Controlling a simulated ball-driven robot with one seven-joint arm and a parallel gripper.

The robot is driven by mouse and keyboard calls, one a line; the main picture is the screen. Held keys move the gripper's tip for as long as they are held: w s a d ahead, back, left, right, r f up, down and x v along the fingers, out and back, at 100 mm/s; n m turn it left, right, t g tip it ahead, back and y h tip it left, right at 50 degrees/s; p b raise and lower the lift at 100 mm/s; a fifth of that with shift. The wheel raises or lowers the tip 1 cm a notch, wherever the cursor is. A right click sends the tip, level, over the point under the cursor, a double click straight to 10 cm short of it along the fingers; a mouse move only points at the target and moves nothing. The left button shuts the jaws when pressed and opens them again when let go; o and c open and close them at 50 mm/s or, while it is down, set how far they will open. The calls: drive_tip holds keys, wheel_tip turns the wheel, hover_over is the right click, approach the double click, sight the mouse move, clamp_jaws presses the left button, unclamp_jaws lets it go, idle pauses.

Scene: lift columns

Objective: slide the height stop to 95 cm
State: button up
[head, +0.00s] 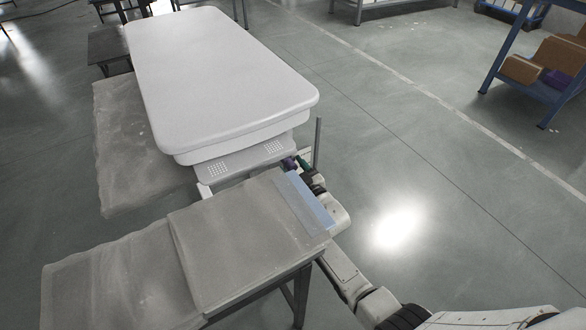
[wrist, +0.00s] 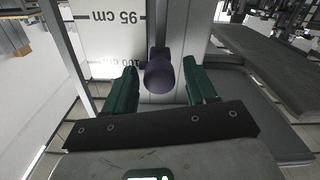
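The height stop is a purple knob (wrist: 159,72) on a pale upright column, level with the 100 cm mark in the wrist view. A white scale plate (wrist: 108,40) left of it carries the 95 cm and 100 cm marks, with 95 cm higher in that picture. My gripper (wrist: 161,82) has its green fingers on either side of the knob, with small gaps showing on both sides. In the head view my gripper (head: 303,165) is at the column beneath the white top's near end, and the purple knob (head: 288,163) shows just left of it.
A large white rounded top (head: 215,75) spreads above the column. A cloth-covered bench (head: 245,230) stands close to my arm on the left. A thin grey post (head: 317,142) rises beside my gripper. A blue rack (head: 510,60) stands far right, with open floor between.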

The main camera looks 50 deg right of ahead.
clamp_jaws()
idle(0.3)
drive_tip(key=shift+f, duration=0.1)
wheel_tip(320, 180, down, 5)
drive_tip(key=b, duration=0.4)
drive_tip(key=shift+b, duration=0.3)
drive_tip(key=shift+o, duration=0.4)
unclamp_jaws()
